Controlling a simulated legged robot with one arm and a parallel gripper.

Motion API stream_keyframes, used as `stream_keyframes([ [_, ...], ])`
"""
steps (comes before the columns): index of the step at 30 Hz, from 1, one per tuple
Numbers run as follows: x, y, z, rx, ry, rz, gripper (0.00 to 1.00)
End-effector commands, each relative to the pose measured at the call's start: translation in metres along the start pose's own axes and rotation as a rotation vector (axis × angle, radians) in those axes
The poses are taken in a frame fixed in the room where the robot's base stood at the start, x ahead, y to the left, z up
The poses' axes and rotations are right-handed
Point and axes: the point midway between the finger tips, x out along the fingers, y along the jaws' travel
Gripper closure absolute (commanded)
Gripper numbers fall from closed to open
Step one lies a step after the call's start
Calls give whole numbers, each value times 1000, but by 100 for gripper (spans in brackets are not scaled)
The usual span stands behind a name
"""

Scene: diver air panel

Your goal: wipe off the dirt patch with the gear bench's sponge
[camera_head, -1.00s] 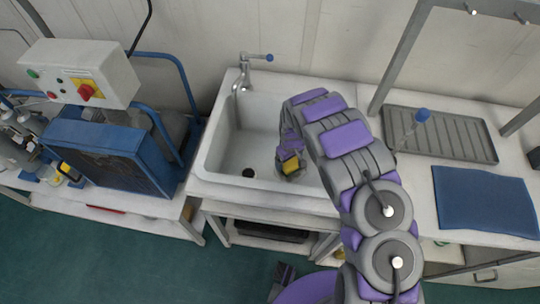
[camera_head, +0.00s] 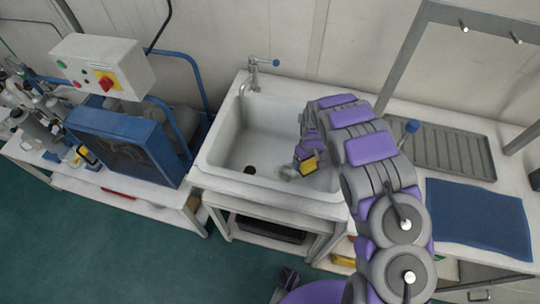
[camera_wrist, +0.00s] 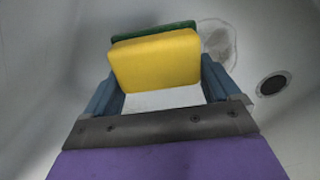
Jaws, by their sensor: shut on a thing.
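The sponge (camera_wrist: 155,62) is a yellow block with a dark green layer on its far side. My gripper (camera_wrist: 160,78) is shut on it, with a blue-grey finger on each side. In the head view the sponge (camera_head: 309,166) shows as a small yellow piece inside the right part of the white sink (camera_head: 206,160). The dirt patch (camera_wrist: 222,40) is a faint grey smudge on the basin surface, just right of the sponge and partly hidden behind it. It also shows in the head view (camera_head: 287,173), left of the sponge. I cannot tell whether the sponge touches the basin.
The drain (camera_wrist: 272,84) is right of the patch in the wrist view. A tap (camera_head: 254,72) stands at the sink's back. A ribbed grey tray (camera_head: 450,152) and a blue mat (camera_head: 478,218) lie on the right counter. A blue machine (camera_head: 130,150) stands at left.

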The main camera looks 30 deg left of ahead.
Motion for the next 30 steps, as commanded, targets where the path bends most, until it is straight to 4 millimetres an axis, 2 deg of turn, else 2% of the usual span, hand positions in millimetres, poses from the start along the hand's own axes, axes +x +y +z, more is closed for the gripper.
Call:
stream_keyframes([
  [6, -22, 2, -7, 2, 2, 2, 35],
  [13, -37, 4, -9, 3, 2, 0, 35],
  [30, -38, 3, -11, 4, -1, 1, 35],
])
